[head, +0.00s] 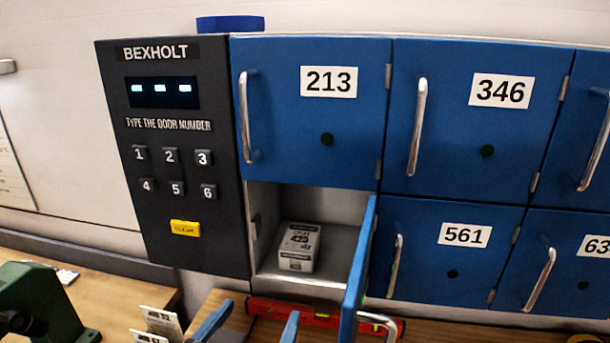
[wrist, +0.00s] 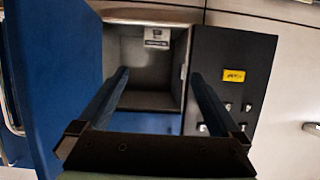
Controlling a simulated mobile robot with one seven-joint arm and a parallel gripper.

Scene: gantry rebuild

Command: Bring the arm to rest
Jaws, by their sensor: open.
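My gripper (head: 252,318) is at the bottom of the head view, its two blue fingers spread with nothing between them. In the wrist view my gripper (wrist: 160,82) is open and empty, facing the open locker compartment (wrist: 138,88). In the head view this compartment (head: 330,203) is below door 213, and its blue door (head: 360,270) stands swung open to the right of my fingers. A small white and dark box (head: 299,247) sits inside on the compartment floor; it also shows in the wrist view (wrist: 157,37). My fingers appear outside the compartment.
Doors 213 (head: 310,150), 346 (head: 470,140) and 561 (head: 450,270) are shut, with protruding handles. The dark keypad panel (head: 175,245) is left of the compartment. A red level (head: 320,316) lies on the bench below. A green device (head: 45,295) and white cards (head: 160,320) are at lower left.

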